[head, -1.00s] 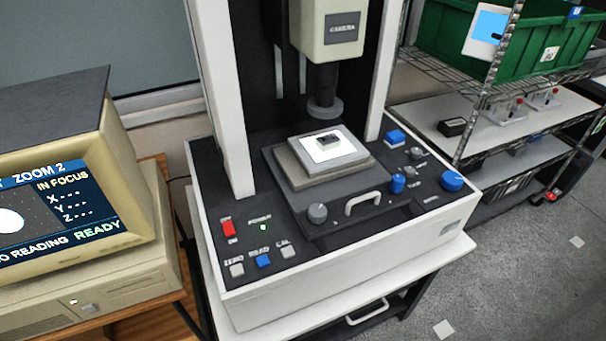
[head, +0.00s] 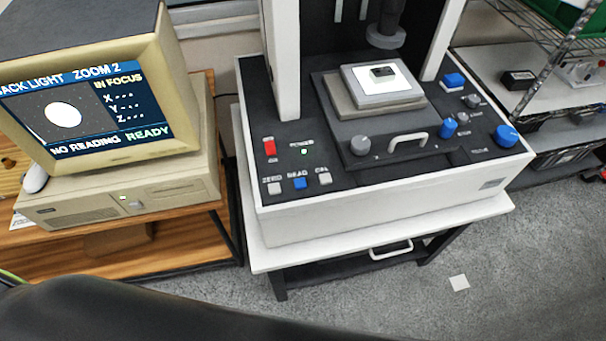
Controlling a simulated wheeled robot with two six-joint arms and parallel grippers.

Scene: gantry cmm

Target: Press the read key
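The monitor (head: 92,108) at the left shows a white round spot, "IN FOCUS", "NO READING" and "READY", with dashes beside X, Y and Z. A small dark part (head: 382,72) lies on the lit stage under the camera column. Neither of my grippers is in view.
A handle (head: 408,140) and several blue knobs are farther right. A wire shelf (head: 545,75) is at the right. A dark blurred shape, probably mine, crosses the bottom.

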